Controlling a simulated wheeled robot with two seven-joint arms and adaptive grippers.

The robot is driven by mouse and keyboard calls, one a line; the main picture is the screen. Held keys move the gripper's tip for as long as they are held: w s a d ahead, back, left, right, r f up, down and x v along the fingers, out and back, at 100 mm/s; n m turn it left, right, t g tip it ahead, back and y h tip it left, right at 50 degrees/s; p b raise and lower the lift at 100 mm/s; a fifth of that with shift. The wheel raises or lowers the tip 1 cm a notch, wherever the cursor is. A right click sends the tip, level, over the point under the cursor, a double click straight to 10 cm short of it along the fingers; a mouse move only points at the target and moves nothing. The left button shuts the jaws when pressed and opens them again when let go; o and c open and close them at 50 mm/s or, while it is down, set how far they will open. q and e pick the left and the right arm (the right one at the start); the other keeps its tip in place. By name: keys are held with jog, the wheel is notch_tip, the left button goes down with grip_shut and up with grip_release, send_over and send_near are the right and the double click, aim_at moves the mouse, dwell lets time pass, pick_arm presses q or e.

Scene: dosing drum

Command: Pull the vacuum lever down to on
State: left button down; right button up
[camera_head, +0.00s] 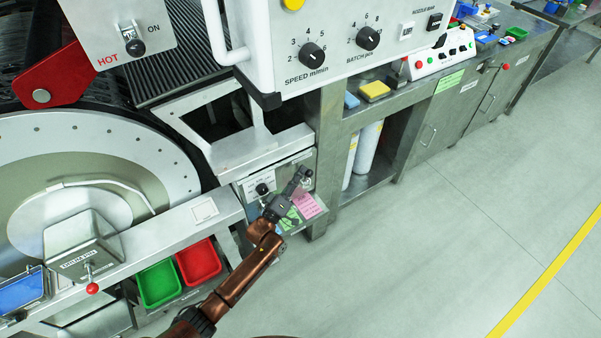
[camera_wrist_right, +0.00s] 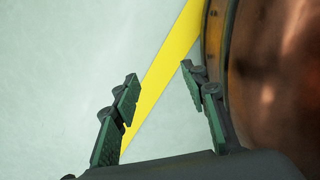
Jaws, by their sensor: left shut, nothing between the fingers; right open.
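A black-knobbed control (camera_head: 262,189) sits on a small white plate on the front of the steel machine, below the grey tray. Its lettering is too small to read, so I cannot tell for sure that it is the vacuum lever. My left gripper (camera_head: 303,173) is shut and empty, just right of this control, in front of the same cabinet face. Whether it touches anything there I cannot tell. My right gripper (camera_wrist_right: 160,73) shows in the right wrist view, open and empty above the floor. It is not seen in the head view.
A panel with speed and batch knobs (camera_head: 312,55) overhangs the top middle. A HOT/ON switch (camera_head: 134,46) is at upper left. A green bin (camera_head: 159,284) and a red bin (camera_head: 199,262) stand below the drum. Pink and green notes hang behind my left gripper. The floor at right is clear.

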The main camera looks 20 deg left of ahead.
pick_arm(q)
jog(key=shift+s+d+f+m, duration=0.15)
jog(key=shift+d+f+m, duration=0.05)
jog(key=shift+d+m, duration=0.1)
pick_arm(e)
jog(key=shift+f, duration=0.1)
jog(key=w+r+b, duration=0.6)
jog(key=w, duration=0.5)
pick_arm(q)
jog(key=s+d+f+m+g+h+b, duration=0.2)
jog(key=m+h, duration=0.7)
jog(key=m, duration=0.7)
jog(key=shift+s+d+f+h+b, duration=0.4)
jog(key=shift+s+d+f+b, duration=0.55)
jog(key=shift+d+f, duration=0.8)
pick_arm(e)
jog(key=w+a+r, duration=0.2)
jog(key=r, duration=0.3)
jog(key=w+a+r, duration=0.2)
jog(key=w+r, duration=0.1)
jog(key=r, duration=0.3)
jog(key=shift+w+r+m+y, duration=0.2)
jog(key=shift+w+m+y, duration=0.1)
pick_arm(q)
jog(key=shift+s+a+f, duration=0.1)
jog(key=shift+s, duration=0.05)
notch_tip(320, 180, up, 10)
pick_arm(e)
jog(key=shift+d, duration=0.1)
